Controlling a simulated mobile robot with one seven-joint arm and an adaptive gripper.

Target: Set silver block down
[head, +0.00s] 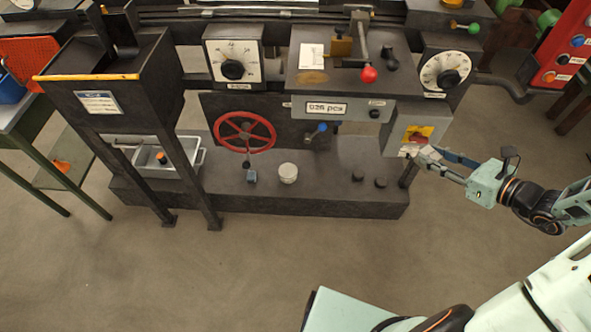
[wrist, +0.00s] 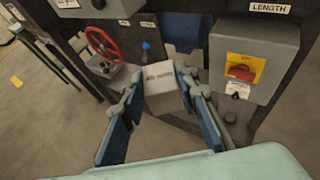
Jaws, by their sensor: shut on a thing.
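The silver block (wrist: 160,76) is a pale grey box with small dark print on its upper face. In the wrist view it sits between the two blue-padded fingers of my gripper (wrist: 162,98), which are shut on it. In the head view my gripper (head: 432,156) reaches in from the right, in front of the machine's right end. There the block (head: 408,150) is small, partly covered by the fingers, and just below the yellow and red switch. I cannot tell whether the block touches anything beneath it.
The switch box (wrist: 255,58) with a red knob is close right of the fingers. A red handwheel (head: 245,132) stands left of them. The machine's dark base ledge (head: 330,190) carries a white pot (head: 288,173) and small dark pieces. A grey tray (head: 185,157) lies left. The front floor is clear.

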